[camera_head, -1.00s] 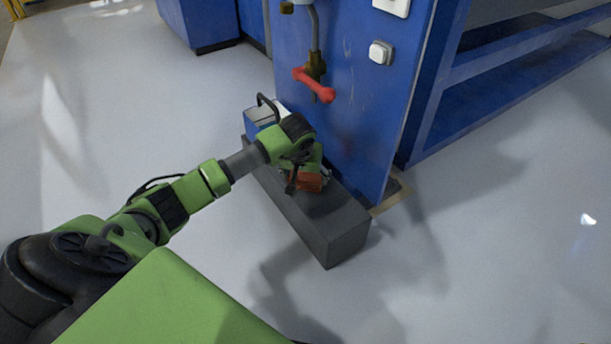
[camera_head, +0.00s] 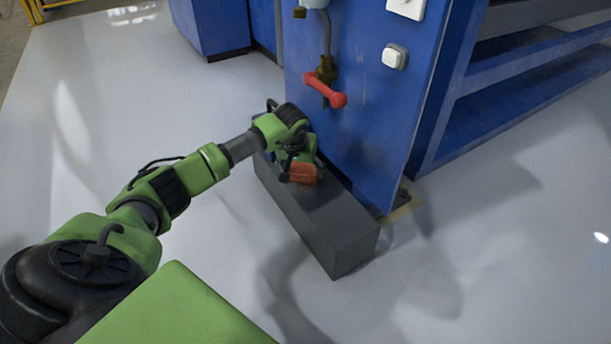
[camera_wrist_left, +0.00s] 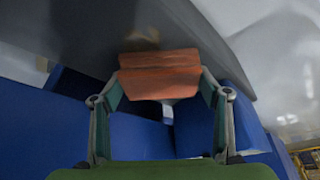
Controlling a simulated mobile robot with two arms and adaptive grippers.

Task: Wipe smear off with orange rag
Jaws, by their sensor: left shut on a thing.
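My left gripper (camera_head: 300,172) is shut on the orange rag (camera_head: 306,174), low over the top of a dark grey block (camera_head: 325,215). In the left wrist view the folded rag (camera_wrist_left: 158,84) spans the space between the two fingers of the gripper (camera_wrist_left: 160,92). A faint brownish smear (camera_wrist_left: 140,40) shows on the grey surface just beyond the rag. The rag and gripper partly hide this area in the head view. I cannot tell whether the rag touches the block. My right gripper is not in view.
A blue panel (camera_head: 375,110) stands right behind the block, with a red valve handle (camera_head: 326,90) and a white switch box (camera_head: 394,56). A dark carry handle (camera_head: 271,105) shows behind my wrist. Blue shelving (camera_head: 520,95) is at right. The pale floor is clear.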

